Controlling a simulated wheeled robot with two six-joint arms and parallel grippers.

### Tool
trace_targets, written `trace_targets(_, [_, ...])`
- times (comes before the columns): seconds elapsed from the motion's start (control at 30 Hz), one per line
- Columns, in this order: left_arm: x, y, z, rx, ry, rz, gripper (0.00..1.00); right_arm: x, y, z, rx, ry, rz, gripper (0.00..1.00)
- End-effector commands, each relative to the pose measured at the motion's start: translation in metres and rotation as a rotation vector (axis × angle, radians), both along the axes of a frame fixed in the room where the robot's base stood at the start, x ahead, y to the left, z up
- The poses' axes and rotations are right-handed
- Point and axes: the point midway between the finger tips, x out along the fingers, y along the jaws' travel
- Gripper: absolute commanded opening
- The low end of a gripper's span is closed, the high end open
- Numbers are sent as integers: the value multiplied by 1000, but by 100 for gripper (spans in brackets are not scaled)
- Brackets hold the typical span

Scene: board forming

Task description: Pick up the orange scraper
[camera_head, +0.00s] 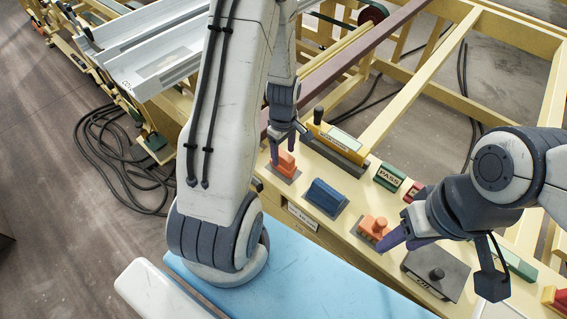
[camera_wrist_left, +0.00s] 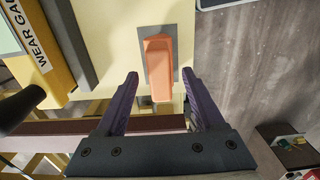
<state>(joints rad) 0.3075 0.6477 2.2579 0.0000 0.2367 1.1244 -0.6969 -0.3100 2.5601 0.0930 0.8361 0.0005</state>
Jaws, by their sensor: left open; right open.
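An orange scraper-like tool (camera_head: 286,160) lies on a small grey pad on the cream bench strip; it also shows in the left wrist view (camera_wrist_left: 159,68). My left gripper (camera_head: 282,145) is open right by it. In the left wrist view, the purple fingertips (camera_wrist_left: 160,82) stand apart, with the tool's near end between them or just beyond; I cannot tell if they touch it. A second orange piece with raised knobs (camera_head: 374,226) sits on another grey pad further right. My right gripper (camera_head: 408,222) is open beside that piece, its purple fingers pointing left.
A blue block (camera_head: 326,196) stands between the two orange pieces. A yellow holder with a black handle (camera_head: 335,138), a green PASS block (camera_head: 389,176) and a grey box with a knob (camera_head: 436,276) are close by. A light-blue surface (camera_head: 310,285) lies in front, bare.

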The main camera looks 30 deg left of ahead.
Motion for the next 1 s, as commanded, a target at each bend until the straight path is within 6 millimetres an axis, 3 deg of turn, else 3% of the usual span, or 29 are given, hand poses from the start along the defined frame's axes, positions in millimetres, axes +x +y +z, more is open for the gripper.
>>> trace_targets(0.2, [0, 0, -20, -1, 1, 0, 70, 0, 0, 7, 0, 0, 1, 50])
trace_targets(0.47, [0, 0, -23, 0, -2, 0, 70, 0, 0, 7, 0, 0, 1, 50])
trace_targets(0.6, [0, 0, -23, 0, -2, 0, 20, 0, 0, 7, 0, 0, 1, 50])
trace_targets(0.67, [0, 0, -23, 0, -2, 0, 0, 0, 0, 7, 0, 0, 1, 50])
trace_targets(1.0, [0, 0, -23, 0, -1, 0, 0, 0, 0, 7, 0, 0, 1, 50])
